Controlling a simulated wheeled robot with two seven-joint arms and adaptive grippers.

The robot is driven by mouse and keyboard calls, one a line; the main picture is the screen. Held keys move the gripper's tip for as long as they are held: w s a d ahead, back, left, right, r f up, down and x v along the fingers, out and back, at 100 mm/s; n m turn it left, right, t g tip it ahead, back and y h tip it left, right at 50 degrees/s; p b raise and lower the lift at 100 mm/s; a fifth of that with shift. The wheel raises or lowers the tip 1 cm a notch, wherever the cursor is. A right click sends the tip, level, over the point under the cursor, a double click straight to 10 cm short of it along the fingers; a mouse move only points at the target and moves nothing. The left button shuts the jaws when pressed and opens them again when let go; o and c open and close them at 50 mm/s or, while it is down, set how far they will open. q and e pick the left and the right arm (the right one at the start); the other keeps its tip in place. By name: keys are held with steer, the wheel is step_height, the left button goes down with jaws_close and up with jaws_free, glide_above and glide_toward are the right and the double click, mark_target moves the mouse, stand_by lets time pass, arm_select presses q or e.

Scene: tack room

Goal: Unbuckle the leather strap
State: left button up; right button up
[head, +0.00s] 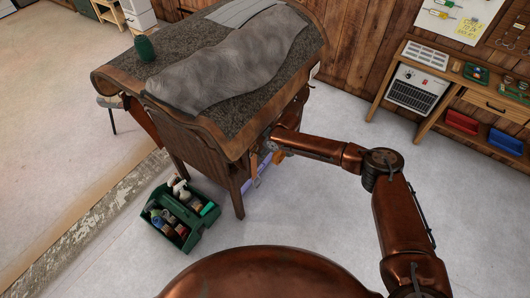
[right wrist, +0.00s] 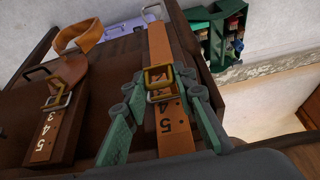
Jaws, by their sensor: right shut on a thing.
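In the right wrist view, an orange-brown leather strap (right wrist: 160,43) runs down the middle, through a brass-coloured buckle (right wrist: 158,78). Below the buckle, the strap shows holes and the numbers 4 and 5. My right gripper (right wrist: 159,97) has its green fingers on both sides of the strap at the buckle and is shut on the strap there. The exact contact is hard to see. In the head view, my right arm reaches to the near side of the wooden table, where its gripper is mostly hidden by the edge. My left gripper is not in view.
A second strap (right wrist: 52,128) with its own buckle lies to the left in the wrist view. A green tote of bottles (head: 205,222) stands on the floor. A workbench (head: 440,85) is at right.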

steer(key=o, duration=1.1)
steer(key=shift+c, duration=0.2)
steer(key=v, duration=1.2)
steer(key=shift+w, duration=0.1)
